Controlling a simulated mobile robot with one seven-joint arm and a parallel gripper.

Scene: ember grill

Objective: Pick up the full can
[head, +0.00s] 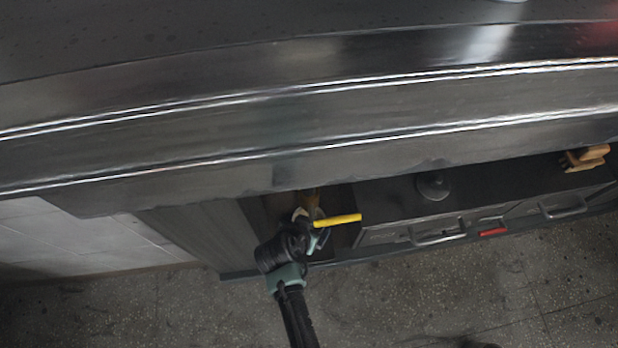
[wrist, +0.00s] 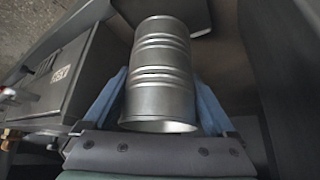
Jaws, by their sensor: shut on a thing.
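A ribbed silver metal can (wrist: 162,60) fills the middle of the wrist view. My gripper (wrist: 160,95) has its blue fingers on both sides of the can, shut on it. The can's far end points away from my palm. In the head view, my gripper (head: 308,214) is in a dark open bay of the counter, beside the drawers. The can cannot be made out in the head view. Whether it is full cannot be told.
A yellow bar (head: 338,220) shows beside my gripper. Drawers with handles (head: 440,238) and a red item (head: 493,232) are to the right. A round black knob-like thing (head: 433,186) and a tan object (head: 586,158) are on top. A large metal hood (head: 300,110) overhangs the bay.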

